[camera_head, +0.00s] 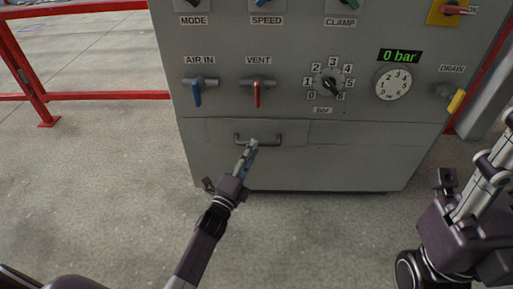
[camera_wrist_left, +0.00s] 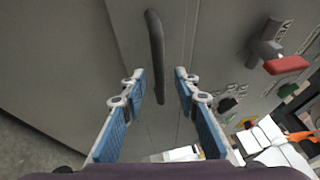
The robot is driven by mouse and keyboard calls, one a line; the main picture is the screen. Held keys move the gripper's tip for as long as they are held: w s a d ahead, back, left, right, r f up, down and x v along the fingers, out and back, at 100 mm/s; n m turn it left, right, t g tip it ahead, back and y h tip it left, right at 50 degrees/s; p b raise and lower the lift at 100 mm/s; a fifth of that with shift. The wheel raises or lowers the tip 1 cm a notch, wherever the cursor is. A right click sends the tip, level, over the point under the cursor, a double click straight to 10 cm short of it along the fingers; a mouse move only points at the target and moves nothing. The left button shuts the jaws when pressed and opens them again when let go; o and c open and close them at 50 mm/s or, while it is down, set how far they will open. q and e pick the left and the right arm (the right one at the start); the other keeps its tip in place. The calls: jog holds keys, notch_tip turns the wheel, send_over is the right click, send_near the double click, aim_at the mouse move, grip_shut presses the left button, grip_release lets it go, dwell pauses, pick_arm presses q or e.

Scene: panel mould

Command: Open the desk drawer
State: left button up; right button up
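The drawer (camera_head: 212,131) is a flat grey panel low on the cabinet front, and it looks flush with the front. Its dark bar handle (camera_head: 270,140) is at the panel's right part; it also shows in the left wrist view (camera_wrist_left: 155,40). My left gripper (camera_head: 251,146) is at the handle. In the left wrist view its two blue-padded fingers (camera_wrist_left: 160,80) are apart, with the handle showing between them and a gap on each side. Depth to the handle is hard to tell. My right gripper (camera_head: 495,160) is at the right edge, away from the drawer, its fingertips partly unclear.
Above the drawer are a blue air valve (camera_head: 197,92), a red vent valve (camera_head: 257,92), a bar selector knob (camera_head: 330,84), a round gauge (camera_head: 393,84) and a yellow drain lever (camera_head: 456,101). A red railing (camera_head: 95,97) stands left. The concrete floor (camera_head: 110,170) in front is clear.

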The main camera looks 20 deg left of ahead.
aim_at(269, 132)
pick_arm(q)
jog(key=shift+b+x, duration=0.5)
jog(key=shift+x, duration=1.45)
grip_shut()
jog(key=shift+f, duration=0.1)
